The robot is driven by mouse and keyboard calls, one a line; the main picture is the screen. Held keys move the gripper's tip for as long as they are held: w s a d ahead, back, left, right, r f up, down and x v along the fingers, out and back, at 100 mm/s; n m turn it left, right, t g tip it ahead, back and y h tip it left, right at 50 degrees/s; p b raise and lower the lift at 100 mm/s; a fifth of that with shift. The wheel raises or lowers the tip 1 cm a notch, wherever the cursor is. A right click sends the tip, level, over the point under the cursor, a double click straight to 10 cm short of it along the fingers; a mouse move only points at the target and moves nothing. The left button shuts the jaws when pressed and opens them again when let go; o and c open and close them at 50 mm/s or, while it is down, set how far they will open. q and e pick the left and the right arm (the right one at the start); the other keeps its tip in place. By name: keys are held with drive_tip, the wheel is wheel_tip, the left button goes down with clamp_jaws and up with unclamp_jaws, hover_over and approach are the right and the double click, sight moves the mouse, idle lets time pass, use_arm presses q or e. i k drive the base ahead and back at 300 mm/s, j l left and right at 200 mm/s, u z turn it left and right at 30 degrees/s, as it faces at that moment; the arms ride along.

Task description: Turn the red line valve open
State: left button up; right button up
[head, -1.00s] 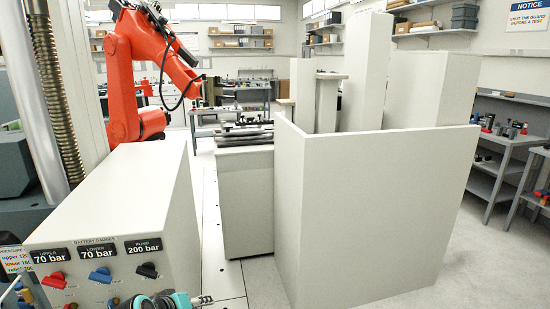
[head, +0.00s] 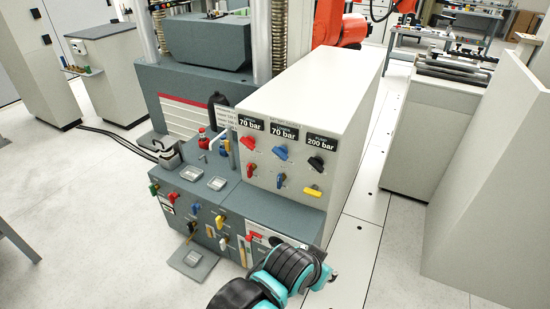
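Several red handles show on the grey hydraulic station. A red line valve handle (head: 248,142) sits under the left "70 bar" label on the upright panel, beside a blue handle (head: 280,152) and a black one (head: 316,163). Another red handle (head: 253,236) is low on the front face, partly near my arm. A small red handle (head: 171,197) is at the front left. I cannot tell which one is the named valve. My teal and black arm, apparently the left, reaches in from the bottom; its gripper (head: 328,277) is mostly hidden, below and right of the panel, touching no visible handle. My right gripper is not in view.
A yellow handle (head: 313,191) is on the panel. A red-topped fitting (head: 203,138) and a dark clamp-like part (head: 167,152) stand on the left deck. A white cabinet (head: 433,140) and a pale guard wall (head: 490,200) stand right.

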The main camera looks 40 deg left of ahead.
sight(251, 167)
drive_tip(key=u, duration=1.6)
drive_tip(key=i+j+z, duration=0.4)
drive_tip(key=i, duration=0.15)
drive_tip(key=i+l+z, duration=0.1)
drive_tip(key=i, duration=0.25)
drive_tip(key=l, duration=0.05)
